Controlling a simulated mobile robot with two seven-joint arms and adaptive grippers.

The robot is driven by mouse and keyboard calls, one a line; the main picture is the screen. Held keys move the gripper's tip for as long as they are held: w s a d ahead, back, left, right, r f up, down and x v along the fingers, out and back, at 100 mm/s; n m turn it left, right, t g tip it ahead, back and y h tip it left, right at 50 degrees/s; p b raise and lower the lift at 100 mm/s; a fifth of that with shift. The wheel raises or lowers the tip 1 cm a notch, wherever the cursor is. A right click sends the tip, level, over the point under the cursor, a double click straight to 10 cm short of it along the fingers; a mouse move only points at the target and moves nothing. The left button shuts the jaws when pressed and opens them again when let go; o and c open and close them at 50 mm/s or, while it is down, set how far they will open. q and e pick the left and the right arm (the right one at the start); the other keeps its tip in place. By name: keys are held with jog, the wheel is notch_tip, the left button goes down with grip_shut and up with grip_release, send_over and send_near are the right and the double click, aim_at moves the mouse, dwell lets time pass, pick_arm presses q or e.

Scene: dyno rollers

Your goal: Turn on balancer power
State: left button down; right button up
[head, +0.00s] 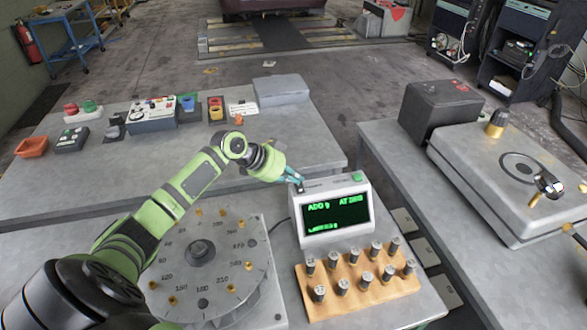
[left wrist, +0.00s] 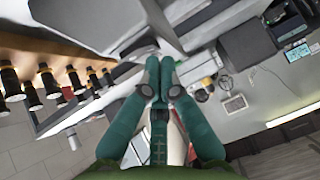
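The balancer (head: 333,213) is a small white box on the grey bench, right of the round dial plate. Its dark screen (head: 337,212) is lit with green text reading about "ADD 9 AT 280". A green button (head: 358,177) sits at the right of its top. My left gripper (head: 299,185) has its teal fingertips at the top left corner of the box, over a small dark part there. I cannot tell whether they touch it. In the left wrist view the fingers (left wrist: 160,64) are together with nothing seen between them. My right gripper is not in view.
A wooden block (head: 350,286) with several dark weights stands in front of the balancer. The numbered dial plate (head: 205,262) lies under my left arm. Control boxes and bins line the back bench. A grey case (head: 480,165) and black box (head: 440,108) stand at right.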

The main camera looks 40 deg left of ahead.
pick_arm(q)
jog(key=shift+w+f+g+b, duration=0.1)
jog(key=shift+f+g+b, duration=0.2)
jog(key=shift+f+b, duration=0.15)
jog(key=shift+a+n+h, duration=0.1)
jog(key=shift+n+h, duration=0.3)
jog(key=shift+h, duration=0.1)
jog(key=shift+w+a+f, duration=0.1)
jog(key=shift+a+f, duration=0.05)
jog(key=shift+d, duration=0.2)
jog(key=shift+s+d+p, duration=0.4)
jog(key=shift+s+p, duration=0.1)
jog(key=shift+p, duration=0.25)
jog(key=shift+s+d, duration=0.1)
jog(key=shift+d, duration=0.05)
jog(key=shift+r, duration=0.2)
